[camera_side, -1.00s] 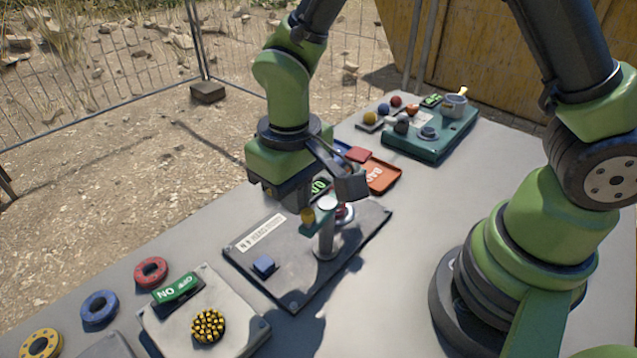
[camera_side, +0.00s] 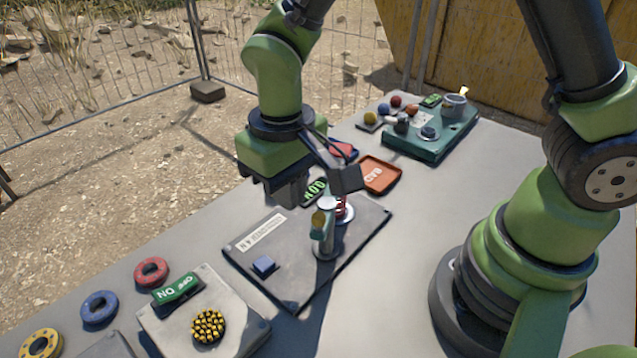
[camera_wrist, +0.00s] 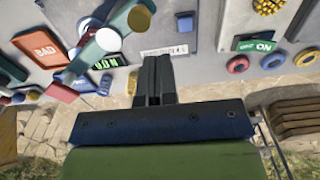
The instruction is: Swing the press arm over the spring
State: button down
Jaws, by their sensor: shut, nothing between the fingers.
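The press (camera_side: 323,240) stands on a dark grey plate (camera_side: 295,285). Its teal press arm carries a yellow knob (camera_side: 318,218), which also shows in the wrist view (camera_wrist: 140,17). The red spring (camera_side: 343,209) stands just behind and right of the knob in the side view. A white round part (camera_side: 327,203) shows close beside the spring; whether it lies over the spring I cannot tell. My gripper (camera_side: 290,203) is shut and empty, left of the press arm and apart from it. In the wrist view its fingers (camera_wrist: 155,75) point towards the label plate, right of the arm.
A blue button (camera_side: 264,265) sits at the plate's front left. Behind are a green display (camera_side: 315,190), an orange tray (camera_side: 381,176) and a teal fixture (camera_side: 428,143). Coloured rings (camera_side: 99,307) and a box with yellow bristles (camera_side: 208,326) lie front left. Right table is clear.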

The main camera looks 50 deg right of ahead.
notch_tip(320, 180, up, 6)
jog(key=shift+f, duration=0.25)
dwell(0.5)
jog(key=s+d+r+m+t+y, duration=0.2)
jog(key=s+d+r+m+t, duration=0.2)
jog(key=s+d+r+t, duration=0.3)
jog(key=s+d+r, duration=0.3)
jog(key=s+r, duration=0.1)
jog(key=s, duration=0.1)
jog(key=shift+s+r, duration=0.25)
jog(key=shift+r, duration=0.1)
jog(key=shift+d, duration=0.1)
